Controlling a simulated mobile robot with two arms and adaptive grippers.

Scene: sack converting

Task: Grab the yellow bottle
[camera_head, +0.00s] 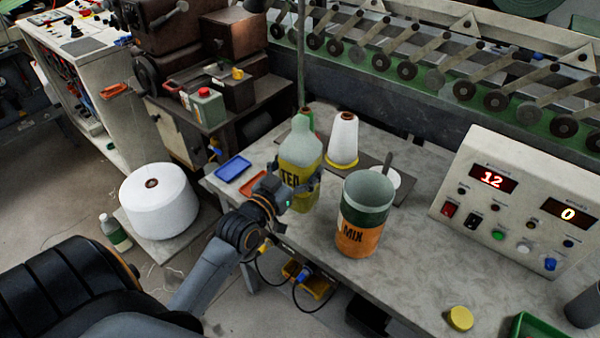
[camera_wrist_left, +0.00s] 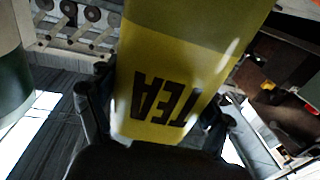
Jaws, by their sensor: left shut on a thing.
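The yellow bottle (camera_head: 301,168) stands near the left edge of the grey table in the head view. It has a pale grey-green top and a yellow band with dark letters. In the left wrist view the bottle (camera_wrist_left: 178,75) fills the middle, and its letters read TEA upside down. My left gripper (camera_head: 297,190) is shut on the bottle, with one finger on each side of it; the gripper also shows in the left wrist view (camera_wrist_left: 155,120). Whether the bottle's base touches the table is hard to tell. My right gripper is not in view.
An orange and green MIX can (camera_head: 359,232) stands close to the right of the bottle. A white yarn cone (camera_head: 343,138) stands behind. Blue (camera_head: 233,169) and red (camera_head: 254,184) trays lie to the left. A control box (camera_head: 520,205) is at right. The table's front middle is clear.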

